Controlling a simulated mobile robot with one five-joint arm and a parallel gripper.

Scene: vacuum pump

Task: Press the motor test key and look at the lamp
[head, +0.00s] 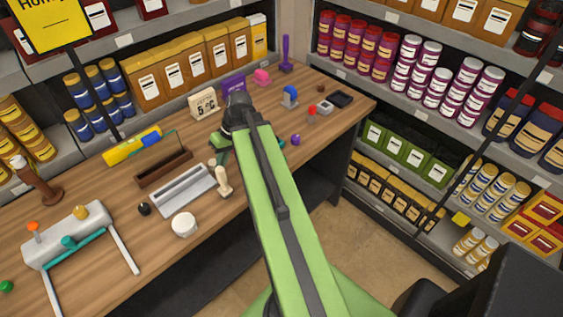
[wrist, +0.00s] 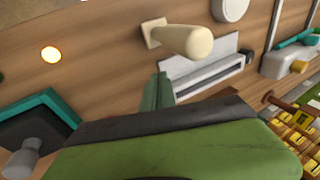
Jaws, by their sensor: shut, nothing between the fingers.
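A round, pale yellow, glowing spot (wrist: 51,54), which looks like the lit lamp, is on the wood left of the peg in the wrist view. In the head view my arm seems to cover that place. My gripper (wrist: 158,92) is shut and empty, pointing down over the table beside the peg, apart from it.
A dark teal-edged box (wrist: 35,125) is beside my gripper. A grey device with a teal handle (head: 45,250) stands at left. Stocked shelves surround the table.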

